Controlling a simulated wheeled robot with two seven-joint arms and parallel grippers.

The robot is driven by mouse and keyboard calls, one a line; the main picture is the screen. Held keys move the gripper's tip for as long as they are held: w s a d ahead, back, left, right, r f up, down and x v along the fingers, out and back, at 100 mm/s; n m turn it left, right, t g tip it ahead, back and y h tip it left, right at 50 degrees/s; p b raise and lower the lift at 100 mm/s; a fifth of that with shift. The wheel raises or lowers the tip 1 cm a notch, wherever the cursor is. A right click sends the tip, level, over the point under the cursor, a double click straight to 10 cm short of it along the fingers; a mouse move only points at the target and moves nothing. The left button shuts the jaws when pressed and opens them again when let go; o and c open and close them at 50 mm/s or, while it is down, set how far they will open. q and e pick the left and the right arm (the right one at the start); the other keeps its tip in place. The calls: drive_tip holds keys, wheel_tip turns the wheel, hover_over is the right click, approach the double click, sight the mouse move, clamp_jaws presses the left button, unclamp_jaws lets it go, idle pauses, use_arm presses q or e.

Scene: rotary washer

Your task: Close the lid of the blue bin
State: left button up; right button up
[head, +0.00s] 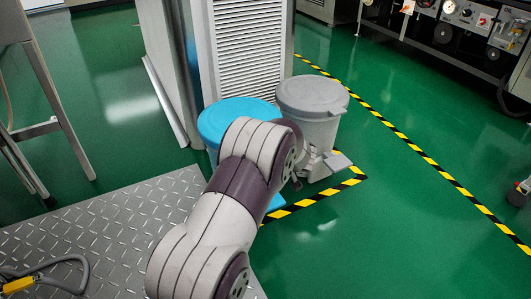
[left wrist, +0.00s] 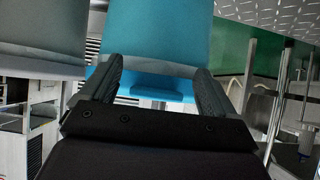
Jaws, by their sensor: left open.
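The blue bin (head: 212,156) stands against the white louvred cabinet, largely hidden behind my arm in the head view. Its round light-blue lid (head: 233,116) lies over the top; I cannot tell whether it is fully seated. My left gripper (head: 322,165) is in front of the grey bin, partly hidden by its own wrist. In the left wrist view, which is upside down, the left gripper (left wrist: 159,78) is open and empty, with the blue bin (left wrist: 158,35) beyond and between its fingers. A blue edge with a tab (left wrist: 157,90) shows there. Contact cannot be told. My right gripper is out of view.
A grey lidded bin (head: 312,97) stands close on the right of the blue bin. The white louvred cabinet (head: 251,45) is behind. A metal tread plate (head: 110,235) lies front left. Green floor with yellow-black tape (head: 420,152) is clear to the right.

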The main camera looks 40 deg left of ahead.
use_arm(q)
drive_tip(key=p+v, duration=0.6)
drive_tip(key=v, duration=0.6)
drive_tip(key=shift+s+d+r+p, duration=0.15)
drive_tip(key=shift+d+r+p, duration=0.05)
drive_tip(key=shift+d+p, duration=0.1)
